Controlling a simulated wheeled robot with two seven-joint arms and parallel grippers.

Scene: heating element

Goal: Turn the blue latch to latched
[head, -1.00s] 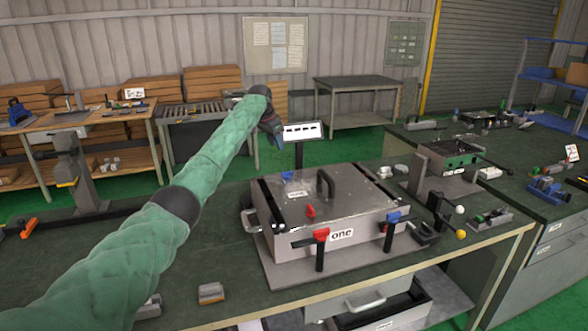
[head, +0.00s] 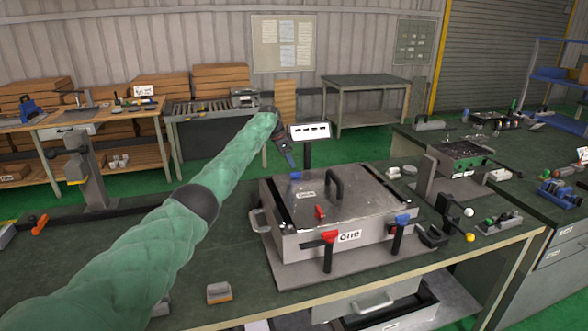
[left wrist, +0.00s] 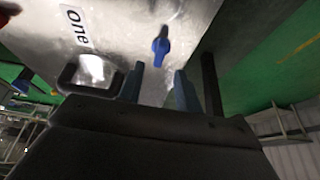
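The metal case (head: 285,242) labelled "one" stands on the bench with its lid closed. A small blue latch (head: 295,176) sits at the lid's back left; it also shows in the left wrist view (left wrist: 161,46), just beyond my fingertips. Another blue latch (head: 402,220) is at the front right corner. My left gripper (head: 289,160) is above the case's back left edge, near the first blue latch. In the left wrist view its two fingers (left wrist: 159,80) are apart with nothing between them; the latch looks untouched. My right gripper is not in view.
A black lid handle (head: 336,183), a red lid knob (head: 320,212) and a red front latch (head: 330,237) are on the case. A small sign (head: 309,131) stands behind it. Bench space left of the case is mostly clear.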

